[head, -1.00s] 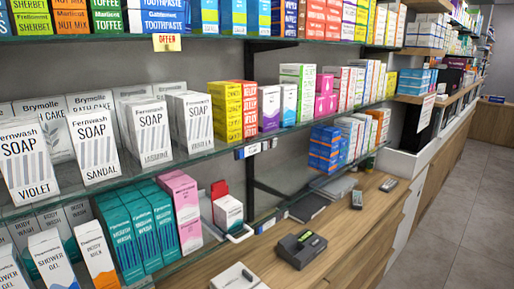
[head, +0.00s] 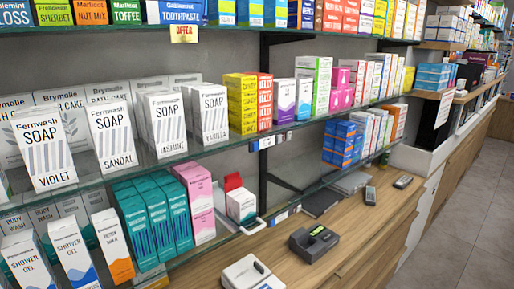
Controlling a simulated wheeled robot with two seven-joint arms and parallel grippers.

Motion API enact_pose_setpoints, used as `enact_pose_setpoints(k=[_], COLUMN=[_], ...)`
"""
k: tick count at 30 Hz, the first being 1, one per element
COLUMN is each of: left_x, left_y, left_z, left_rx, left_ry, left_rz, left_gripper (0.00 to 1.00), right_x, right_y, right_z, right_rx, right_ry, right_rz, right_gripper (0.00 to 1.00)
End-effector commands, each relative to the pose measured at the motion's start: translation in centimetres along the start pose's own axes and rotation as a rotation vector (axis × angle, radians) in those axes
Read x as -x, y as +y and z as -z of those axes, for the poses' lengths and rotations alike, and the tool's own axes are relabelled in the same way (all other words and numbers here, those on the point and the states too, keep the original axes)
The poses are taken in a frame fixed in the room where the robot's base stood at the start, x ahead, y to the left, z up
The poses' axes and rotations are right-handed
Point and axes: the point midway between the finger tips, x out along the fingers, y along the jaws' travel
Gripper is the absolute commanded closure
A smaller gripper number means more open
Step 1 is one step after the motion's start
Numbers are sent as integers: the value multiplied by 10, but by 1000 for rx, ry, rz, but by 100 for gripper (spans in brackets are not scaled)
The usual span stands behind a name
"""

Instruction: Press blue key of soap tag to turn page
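White soap boxes labelled Violet (head: 43,150), Sandal (head: 111,138), Jasmine (head: 165,128) and Vanilla (head: 209,113) stand upright on the middle glass shelf (head: 140,172) in the head view. A small pale shelf-edge tag (head: 267,142) sits on that shelf's front edge, below the yellow and red boxes. No tag shows clearly under the soap boxes. Neither of my grippers is in view.
The lower shelf holds shower gel boxes (head: 72,252), teal boxes (head: 150,227) and pink boxes (head: 199,200). A dark terminal (head: 314,243) and a white device (head: 245,273) rest on the wooden counter (head: 365,225). Floor (head: 455,215) is clear at right.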

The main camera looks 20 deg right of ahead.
Motion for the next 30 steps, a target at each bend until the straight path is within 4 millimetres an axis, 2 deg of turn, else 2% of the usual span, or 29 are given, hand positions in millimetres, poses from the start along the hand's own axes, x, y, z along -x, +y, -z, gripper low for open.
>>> enact_pose_setpoints(k=[2,15,30], left_x=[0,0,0], left_y=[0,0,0], left_z=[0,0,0], left_rx=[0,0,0], left_ry=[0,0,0], left_rz=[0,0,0], left_gripper=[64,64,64], right_x=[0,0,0], right_y=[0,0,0], right_z=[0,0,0], right_rx=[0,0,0], right_ry=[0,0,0], right_rz=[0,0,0], right_gripper=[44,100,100])
